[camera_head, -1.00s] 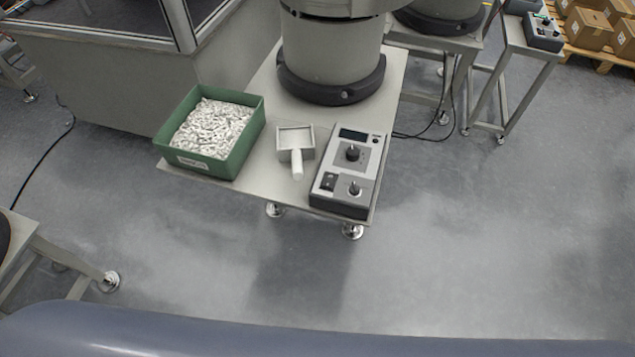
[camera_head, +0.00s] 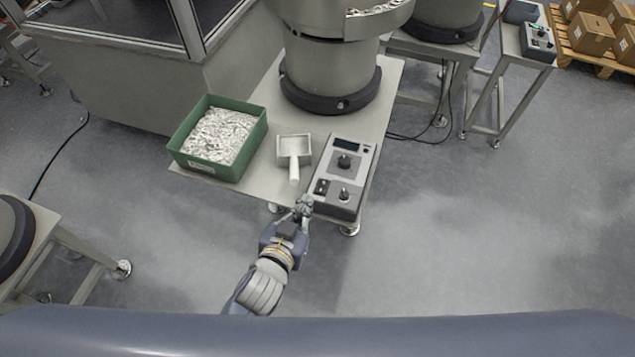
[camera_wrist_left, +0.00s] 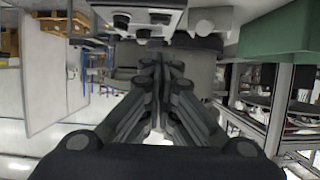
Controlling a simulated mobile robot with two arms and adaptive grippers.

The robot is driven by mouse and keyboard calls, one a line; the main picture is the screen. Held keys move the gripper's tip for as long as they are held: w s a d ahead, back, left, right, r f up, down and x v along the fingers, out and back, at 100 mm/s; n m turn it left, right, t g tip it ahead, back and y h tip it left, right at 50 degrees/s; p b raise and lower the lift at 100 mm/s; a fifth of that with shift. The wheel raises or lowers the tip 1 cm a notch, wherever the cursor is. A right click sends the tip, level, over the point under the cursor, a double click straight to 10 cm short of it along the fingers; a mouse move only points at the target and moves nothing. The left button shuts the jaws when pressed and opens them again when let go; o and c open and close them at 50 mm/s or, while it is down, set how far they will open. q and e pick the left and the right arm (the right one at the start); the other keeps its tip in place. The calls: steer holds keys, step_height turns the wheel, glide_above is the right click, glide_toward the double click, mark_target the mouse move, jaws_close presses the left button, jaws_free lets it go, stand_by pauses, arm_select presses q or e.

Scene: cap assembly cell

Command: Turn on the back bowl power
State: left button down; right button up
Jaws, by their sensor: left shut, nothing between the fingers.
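A grey control box (camera_head: 345,172) lies at the near right corner of the steel table. It has a dark display, two black knobs and a small black rocker switch (camera_head: 321,186) at its near left. I cannot read the switch's position. My left gripper (camera_head: 304,201) is shut and empty, just off the box's near left corner; I cannot tell if it touches. In the left wrist view the shut fingers (camera_wrist_left: 164,66) point toward the box (camera_wrist_left: 140,12), which shows upside down at the top. My right gripper is not in view.
A green bin (camera_head: 180,157) of small white parts and a scoop (camera_head: 294,172) share the table. A large bowl feeder base (camera_head: 330,80) stands behind them. Another feeder (camera_head: 440,22) and control box (camera_head: 538,42) are at the back right. The floor right of the table is clear.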

arm_select(q)
step_height(320, 180, up, 2)
steer(key=shift+w+d+r, duration=0.1)
steer(key=shift+d, duration=0.05)
steer(key=p, duration=0.1)
glide_above(318, 198)
step_height(318, 198, down, 3)
steer(key=shift+f, duration=0.1)
step_height(318, 198, down, 3)
steer(key=shift+w+f, duration=0.1)
steer(key=shift+f, duration=0.6)
